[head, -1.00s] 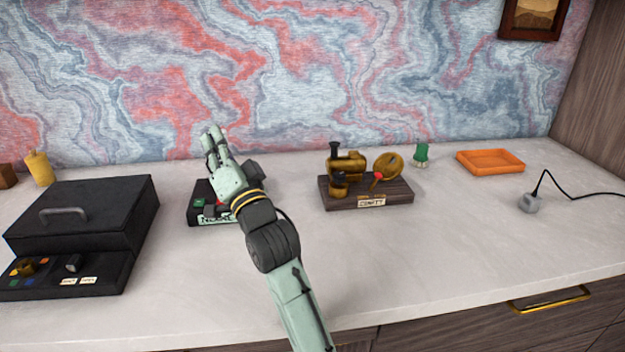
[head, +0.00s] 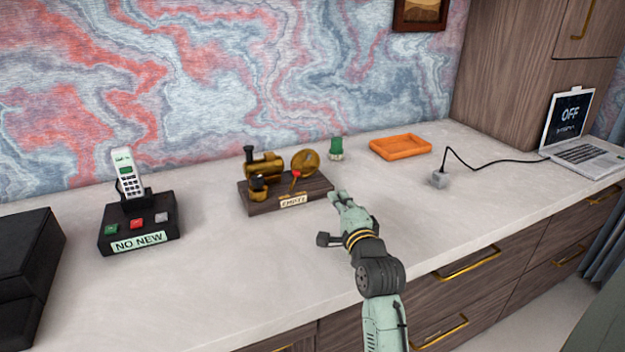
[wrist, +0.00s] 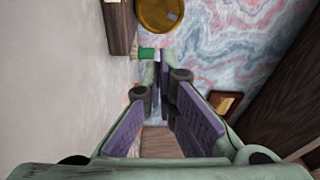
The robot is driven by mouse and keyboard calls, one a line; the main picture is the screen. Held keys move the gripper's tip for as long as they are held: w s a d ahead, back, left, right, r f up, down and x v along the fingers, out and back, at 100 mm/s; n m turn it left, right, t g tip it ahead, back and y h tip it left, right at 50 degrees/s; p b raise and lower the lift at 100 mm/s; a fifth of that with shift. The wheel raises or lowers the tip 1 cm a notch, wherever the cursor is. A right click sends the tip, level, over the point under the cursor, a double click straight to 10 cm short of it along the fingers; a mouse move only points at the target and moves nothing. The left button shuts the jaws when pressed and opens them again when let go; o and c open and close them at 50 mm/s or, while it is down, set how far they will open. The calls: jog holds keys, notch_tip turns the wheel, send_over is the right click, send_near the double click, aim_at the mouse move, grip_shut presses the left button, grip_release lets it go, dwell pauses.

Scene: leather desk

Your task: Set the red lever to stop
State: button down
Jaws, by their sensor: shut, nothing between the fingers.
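The red lever (head: 296,176) sits at the front of a brass model engine (head: 263,166), just below its round brass wheel (head: 305,161). The engine stands on a dark wooden base (head: 262,203) with a small pale label (head: 293,201) that is hard to read. My gripper (head: 338,196) is shut and empty, to the right of the base and apart from the lever. In the wrist view, the fingers of my gripper (wrist: 163,62) point past the wheel (wrist: 160,12) and the base (wrist: 121,28); the lever does not show there.
A phone (head: 126,176) on a black button stand (head: 140,228) is at left, beside a black box (head: 30,255). A green object (head: 336,149), an orange tray (head: 400,147), a grey corded device (head: 439,180) and a laptop (head: 572,130) are behind and right. The front countertop is clear.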

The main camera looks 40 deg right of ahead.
aim_at(294, 180)
jog(key=p+x, duration=0.1)
jog(key=x, duration=0.2)
jog(key=p+x, duration=0.1)
jog(key=x, duration=0.3)
jog(key=p+x, duration=0.2)
jog(key=x, duration=0.1)
jog(key=shift+w+r, duration=0.2)
jog(key=shift+r, duration=0.1)
jog(key=shift+w+a+f+p, duration=0.1)
jog(key=shift+w+a+p, duration=0.25)
jog(key=shift+a, duration=0.25)
jog(key=shift+w+a+f+p, duration=0.1)
jog(key=shift+w+a+p, duration=0.25)
jog(key=shift+a, duration=0.2)
jog(key=shift+w+a+f, duration=0.1)
jog(key=shift+w+a, duration=0.25)
jog(key=shift+a, duration=0.1)
jog(key=shift+f+b, duration=0.1)
jog(key=shift+b, duration=0.4)
